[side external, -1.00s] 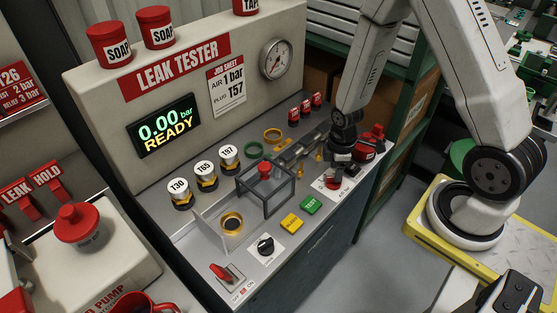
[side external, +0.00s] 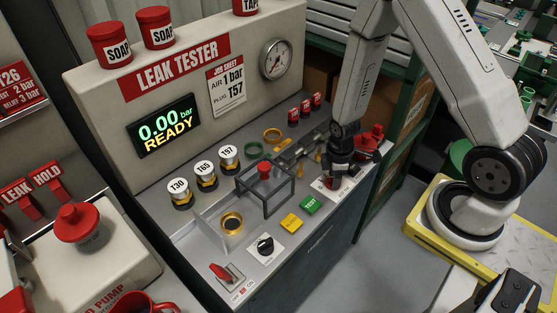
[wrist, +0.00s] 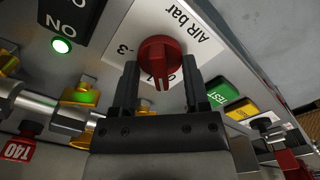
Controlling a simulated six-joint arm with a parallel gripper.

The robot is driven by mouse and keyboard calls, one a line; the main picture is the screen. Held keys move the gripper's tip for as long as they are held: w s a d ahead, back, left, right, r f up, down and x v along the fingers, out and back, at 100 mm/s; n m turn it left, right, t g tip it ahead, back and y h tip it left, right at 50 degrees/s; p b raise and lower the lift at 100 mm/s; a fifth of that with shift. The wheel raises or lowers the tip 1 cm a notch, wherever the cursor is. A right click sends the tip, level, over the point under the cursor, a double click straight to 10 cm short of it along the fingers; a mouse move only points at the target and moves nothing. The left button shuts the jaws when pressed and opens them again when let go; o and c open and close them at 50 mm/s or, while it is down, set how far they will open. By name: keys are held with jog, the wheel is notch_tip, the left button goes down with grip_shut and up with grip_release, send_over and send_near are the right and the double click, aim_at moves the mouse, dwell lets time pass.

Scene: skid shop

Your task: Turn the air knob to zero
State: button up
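The air knob (wrist: 160,60) is round and red, with a pointer ridge. It sits on a white plate (wrist: 200,45) lettered "AIR bar", with a 3 visible and other marks partly hidden. In the wrist view the knob's ridge points down the picture, toward my gripper's palm. My gripper (wrist: 160,78) has one dark finger on each side of the knob, spread apart; I see no clear grip on it. In the side external view my gripper (side external: 334,182) is low over the knob plate and hides most of the knob. The display (side external: 165,125) reads 0.00 bar READY.
The green TEST button (side external: 310,204) and a yellow button (side external: 291,223) lie to the left of the knob plate. A black knob (side external: 265,245) and a red switch (side external: 220,272) are further left. A red object (side external: 369,142) stands close behind my gripper. The job sheet (side external: 226,90) reads AIR 1 bar.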

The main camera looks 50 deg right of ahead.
jog(key=shift+f+n, duration=0.25)
jog(key=shift+n, duration=0.85)
jog(key=o, duration=0.4)
jog(key=shift+o, duration=0.2)
jog(key=shift+w+r, duration=0.1)
jog(key=shift+r, duration=0.1)
jog(key=shift+r, duration=3.6)
